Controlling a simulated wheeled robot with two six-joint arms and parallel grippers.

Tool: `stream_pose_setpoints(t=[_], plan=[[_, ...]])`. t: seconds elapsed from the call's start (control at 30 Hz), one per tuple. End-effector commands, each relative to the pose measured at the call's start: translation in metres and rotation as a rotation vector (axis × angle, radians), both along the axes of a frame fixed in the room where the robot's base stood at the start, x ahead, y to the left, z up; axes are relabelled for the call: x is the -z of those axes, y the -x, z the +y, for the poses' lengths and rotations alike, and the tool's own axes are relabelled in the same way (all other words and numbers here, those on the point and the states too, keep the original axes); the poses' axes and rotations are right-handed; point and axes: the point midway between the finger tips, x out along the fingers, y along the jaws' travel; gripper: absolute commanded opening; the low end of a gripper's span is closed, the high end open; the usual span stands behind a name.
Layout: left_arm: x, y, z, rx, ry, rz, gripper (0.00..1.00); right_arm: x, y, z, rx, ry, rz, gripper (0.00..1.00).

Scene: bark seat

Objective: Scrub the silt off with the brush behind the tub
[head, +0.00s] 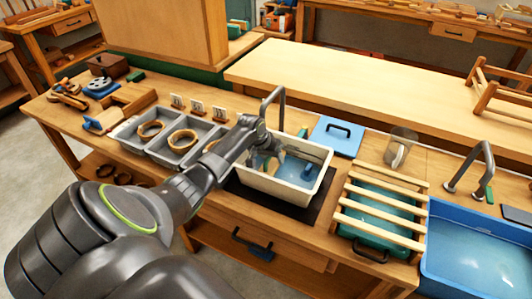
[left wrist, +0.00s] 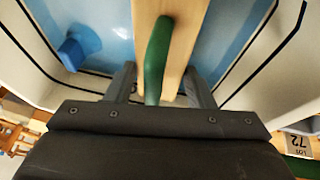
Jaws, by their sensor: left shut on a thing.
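The white tub (head: 318,150) holds bluish water and stands on a dark mat in the middle of the bench. My left gripper (head: 258,155) reaches down into its left part. In the left wrist view, my left gripper (left wrist: 160,88) is shut on a pale wooden piece (left wrist: 186,40) with a green bar (left wrist: 156,60) along it, over the water. I cannot tell whether this is the brush; its underside and any silt are hidden. A small green item (head: 302,132) lies behind the tub. A blue item (head: 307,172) is inside the tub. My right gripper is not in view.
Grey trays (head: 166,150) with wooden rings stand left of the tub. A blue board (head: 337,137) with a dark handle and a clear glass (head: 398,150) are behind right. A slatted rack (head: 372,225) and a blue basin (head: 460,284) stand to the right.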

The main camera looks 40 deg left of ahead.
Motion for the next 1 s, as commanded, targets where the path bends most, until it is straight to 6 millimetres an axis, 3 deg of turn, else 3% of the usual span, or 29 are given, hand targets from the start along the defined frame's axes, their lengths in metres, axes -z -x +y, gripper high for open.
stream_pose_setpoints(t=[0.8, 1.0], plan=[[0.001, -0.013, -0.057, 0.001, 0.006, 0.002, 0.3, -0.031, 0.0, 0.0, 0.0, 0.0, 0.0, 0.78], [0.001, -0.011, -0.06, 0.0, 0.005, 0.003, 0.3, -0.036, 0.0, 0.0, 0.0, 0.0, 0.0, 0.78]])
